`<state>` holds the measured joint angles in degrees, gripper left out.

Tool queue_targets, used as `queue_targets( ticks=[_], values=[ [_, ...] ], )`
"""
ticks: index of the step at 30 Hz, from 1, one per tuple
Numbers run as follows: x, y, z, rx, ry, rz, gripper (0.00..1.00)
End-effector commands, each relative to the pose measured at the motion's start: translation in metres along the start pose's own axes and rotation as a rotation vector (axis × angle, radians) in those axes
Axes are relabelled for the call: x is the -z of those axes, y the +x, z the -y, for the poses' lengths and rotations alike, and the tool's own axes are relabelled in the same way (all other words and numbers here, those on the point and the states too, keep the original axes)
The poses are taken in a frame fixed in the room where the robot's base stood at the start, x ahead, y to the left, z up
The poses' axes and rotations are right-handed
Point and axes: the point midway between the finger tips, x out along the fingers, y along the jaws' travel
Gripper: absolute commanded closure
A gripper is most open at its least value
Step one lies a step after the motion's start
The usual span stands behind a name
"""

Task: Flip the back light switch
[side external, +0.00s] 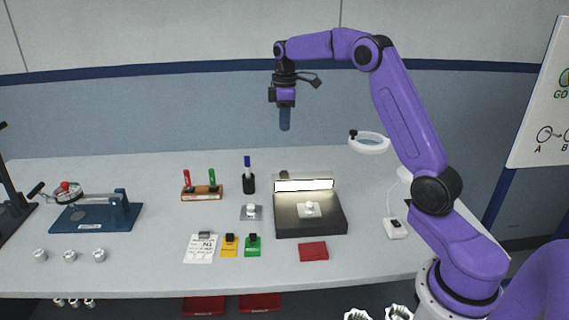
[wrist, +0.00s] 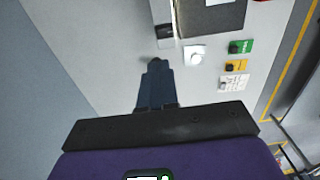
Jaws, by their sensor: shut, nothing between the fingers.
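A dark box (side external: 310,224) with a lit white panel (side external: 304,185) along its back edge stands right of the table's middle. A small grey-and-black piece (side external: 284,174) sticks up behind the panel; I cannot tell whether it is a switch. A white block with a black top (side external: 394,228), perhaps a switch, lies at the right below the ring light. My gripper (side external: 285,127) is high above the back of the table, pointing down, shut and empty. In the wrist view my fingers (wrist: 154,74) are together, with the panel (wrist: 161,20) above them in the picture.
A ring light (side external: 369,142) stands to the right. A pen in a black cup (side external: 249,184) and a wooden marker holder (side external: 202,192) stand left of the box. Cards, a blue fixture (side external: 95,217) and several round parts are farther left and in front.

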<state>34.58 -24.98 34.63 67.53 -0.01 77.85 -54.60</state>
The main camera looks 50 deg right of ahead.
Motion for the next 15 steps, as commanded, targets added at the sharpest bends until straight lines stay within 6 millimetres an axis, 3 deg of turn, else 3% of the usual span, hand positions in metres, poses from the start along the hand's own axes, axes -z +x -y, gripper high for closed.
queue_targets(
  ticks=[8,15],
  values=[
    [0.0,0.006,0.0,0.001,0.0,0.0,1.0],
    [0.0,0.041,0.001,0.003,0.0,0.002,1.0]
  ],
)
